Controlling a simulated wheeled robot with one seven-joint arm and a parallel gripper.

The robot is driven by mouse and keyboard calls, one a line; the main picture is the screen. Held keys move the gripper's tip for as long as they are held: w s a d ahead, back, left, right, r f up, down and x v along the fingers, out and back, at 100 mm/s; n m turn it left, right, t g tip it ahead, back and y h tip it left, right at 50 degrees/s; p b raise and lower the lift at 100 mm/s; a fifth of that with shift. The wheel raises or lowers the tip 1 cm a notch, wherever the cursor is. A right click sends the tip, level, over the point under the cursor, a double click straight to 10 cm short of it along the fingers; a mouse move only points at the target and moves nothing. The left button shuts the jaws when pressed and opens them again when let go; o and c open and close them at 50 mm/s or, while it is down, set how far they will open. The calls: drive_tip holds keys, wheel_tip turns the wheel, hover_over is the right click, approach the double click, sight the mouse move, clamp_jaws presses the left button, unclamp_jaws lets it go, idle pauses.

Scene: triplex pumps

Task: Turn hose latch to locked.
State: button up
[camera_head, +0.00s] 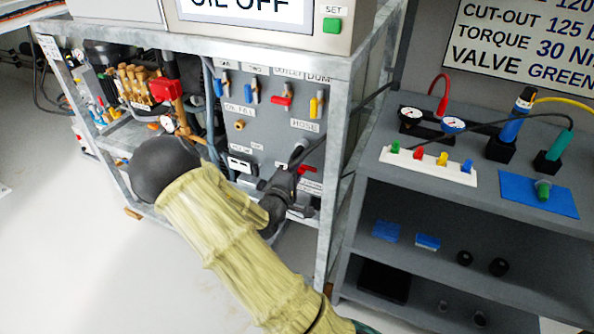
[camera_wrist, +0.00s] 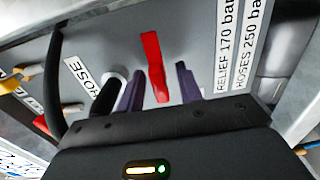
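In the wrist view my gripper (camera_wrist: 160,84) is open. Its two purple fingers stand on either side of the latch with gaps on both sides, so it does not look gripped. My gripper's body hides the lower panel.
Yellow, blue and red valve handles (camera_head: 283,98) sit higher on the panel. A grey metal frame post (camera_head: 335,170) stands right of the latch. A shelf unit (camera_head: 400,240) with gauges and colored plugs stands further right. Open floor (camera_head: 60,260) lies at the left.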

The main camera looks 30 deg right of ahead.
clamp_jaws()
drive_tip(key=shift+m, duration=0.4)
drive_tip(key=m, duration=0.3)
drive_tip(key=shift+m+p, duration=0.3)
drive_tip(key=m, duration=0.4)
drive_tip(key=shift+f+b, duration=0.1)
drive_tip(key=shift+b, duration=0.2)
drive_tip(key=m+b, duration=0.1)
drive_tip(key=m, duration=0.4)
drive_tip(key=shift+f+b, duration=0.1)
drive_tip(key=shift+b, duration=0.25)
drive_tip(key=m+b, duration=0.2)
drive_tip(key=m, duration=0.2)
drive_tip(key=shift+m, duration=0.3)
drive_tip(key=shift+a, duration=0.1)
